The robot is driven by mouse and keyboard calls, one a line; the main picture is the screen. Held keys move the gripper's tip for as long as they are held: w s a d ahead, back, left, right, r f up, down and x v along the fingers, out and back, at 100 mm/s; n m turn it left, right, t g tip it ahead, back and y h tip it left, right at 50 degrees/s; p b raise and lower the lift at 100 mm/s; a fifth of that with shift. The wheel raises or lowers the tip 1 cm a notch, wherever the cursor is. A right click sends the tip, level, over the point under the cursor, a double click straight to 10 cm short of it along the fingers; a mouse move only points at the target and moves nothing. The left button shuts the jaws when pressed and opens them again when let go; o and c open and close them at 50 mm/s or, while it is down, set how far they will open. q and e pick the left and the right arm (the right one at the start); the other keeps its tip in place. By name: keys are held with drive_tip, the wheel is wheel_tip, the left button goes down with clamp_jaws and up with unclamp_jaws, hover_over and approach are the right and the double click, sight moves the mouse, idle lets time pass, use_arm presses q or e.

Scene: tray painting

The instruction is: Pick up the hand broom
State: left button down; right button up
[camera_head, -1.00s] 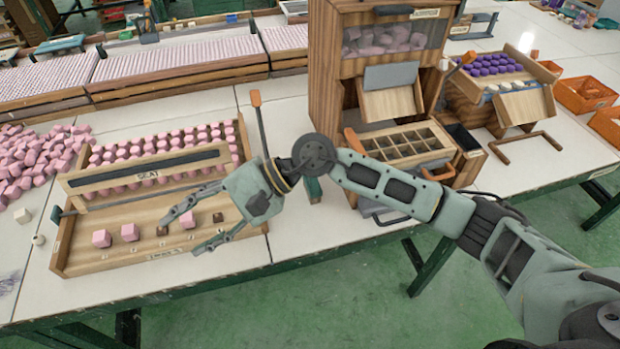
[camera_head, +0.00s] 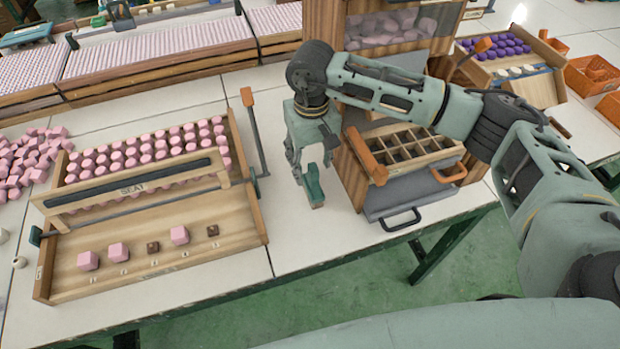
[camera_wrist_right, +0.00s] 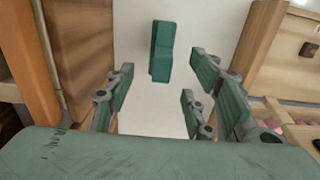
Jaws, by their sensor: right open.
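A small dark green object (camera_head: 315,187), which I take to be the hand broom, lies on the white table between the wooden SEAT tray and the dispenser cabinet. In the right wrist view the green piece (camera_wrist_right: 162,50) lies ahead of and between the finger pairs, apart from them. My right gripper (camera_head: 312,165) points down just above and behind it, open and empty. Its fingers (camera_wrist_right: 158,102) stand wide apart in the wrist view. The broom's bristles cannot be made out. My left gripper is not in view.
The SEAT tray (camera_head: 160,262) with pink blocks stands close on the left, an upright orange-tipped lever (camera_head: 254,130) at its side. The cabinet (camera_head: 350,165) with a compartment tray stands close on the right. The table's front edge is near; bare table lies between.

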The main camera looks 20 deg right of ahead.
sight(313, 183)
drive_tip(key=f, duration=0.1)
drive_tip(key=s+f+p, duration=0.1)
drive_tip(key=shift+s+f, duration=0.2)
drive_tip(key=shift+f, duration=0.2)
wheel_tip(313, 183, down, 3)
drive_tip(key=shift+r+p, duration=0.2)
drive_tip(key=shift+p, duration=0.35)
drive_tip(key=shift+f, duration=0.55)
drive_tip(key=shift+c, duration=0.7)
drive_tip(key=c, duration=0.4)
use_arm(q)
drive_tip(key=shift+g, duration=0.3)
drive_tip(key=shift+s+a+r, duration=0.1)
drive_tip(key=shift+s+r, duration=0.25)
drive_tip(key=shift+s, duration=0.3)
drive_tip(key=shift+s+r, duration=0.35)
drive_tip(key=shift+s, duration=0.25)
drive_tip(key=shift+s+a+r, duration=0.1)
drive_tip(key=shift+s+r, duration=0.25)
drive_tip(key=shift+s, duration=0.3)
use_arm(e)
clamp_jaws()
